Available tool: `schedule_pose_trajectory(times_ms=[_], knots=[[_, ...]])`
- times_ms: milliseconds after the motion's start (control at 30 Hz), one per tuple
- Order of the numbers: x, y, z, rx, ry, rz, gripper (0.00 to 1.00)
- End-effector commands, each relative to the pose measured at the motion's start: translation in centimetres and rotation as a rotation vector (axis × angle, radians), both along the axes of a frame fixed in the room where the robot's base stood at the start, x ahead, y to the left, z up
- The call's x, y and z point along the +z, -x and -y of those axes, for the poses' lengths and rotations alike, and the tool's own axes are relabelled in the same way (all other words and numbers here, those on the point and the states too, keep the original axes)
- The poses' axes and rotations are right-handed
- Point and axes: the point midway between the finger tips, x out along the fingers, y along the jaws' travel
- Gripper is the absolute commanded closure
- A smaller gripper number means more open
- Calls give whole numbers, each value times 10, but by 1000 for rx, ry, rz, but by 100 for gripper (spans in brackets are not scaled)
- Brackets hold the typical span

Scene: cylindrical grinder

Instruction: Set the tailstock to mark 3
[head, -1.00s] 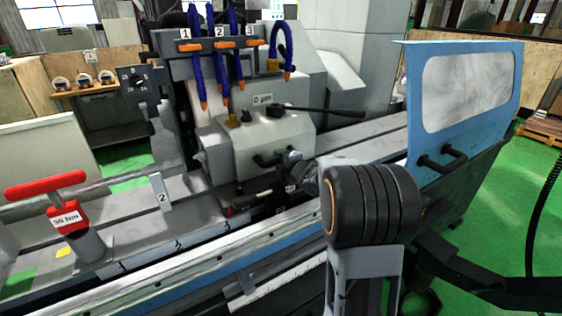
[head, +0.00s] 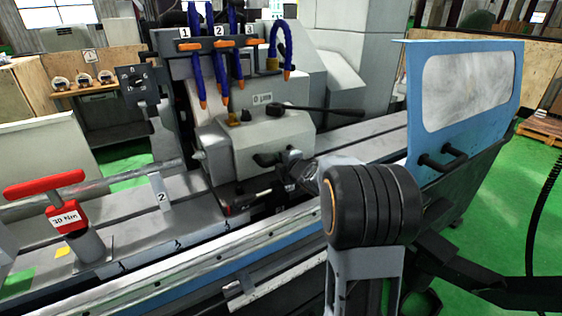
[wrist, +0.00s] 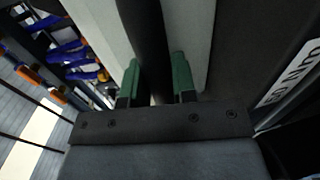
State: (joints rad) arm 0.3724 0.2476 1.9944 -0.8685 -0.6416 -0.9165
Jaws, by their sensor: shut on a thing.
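My gripper (head: 287,163) is at this handle, partly hidden by my wrist. In the wrist view, the green fingers of my gripper (wrist: 156,65) are shut around a dark bar (wrist: 148,30), taken to be that handle. Small marks (head: 178,243) run along the bed's front edge; their digits are too small to read surely.
A red-handled "30 Nm" tool (head: 66,218) stands at the left of the bed. Blue hoses (head: 236,55) hang behind. A blue door panel (head: 465,100) stands to the right.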

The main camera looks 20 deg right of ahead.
Motion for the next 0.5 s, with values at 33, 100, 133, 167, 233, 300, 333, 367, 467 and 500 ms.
schedule_pose_trajectory(times_ms=[33, 100, 133, 167, 233, 300, 333, 367, 467, 500], knots=[[-3, 0, -5, 4, -1, 2, 100], [-5, 1, -11, 6, -1, 2, 100], [-5, 1, -14, 7, -2, 2, 100], [-4, 1, -16, 8, -2, 3, 100], [-2, 1, -19, 10, -3, 1, 100], [-1, 1, -19, 11, -3, 0, 100], [-1, 1, -19, 11, -3, 0, 100], [-1, 1, -18, 10, -3, 0, 100], [-1, 1, -16, 6, -2, 0, 71], [-1, 2, -15, 5, -2, 0, 67]])
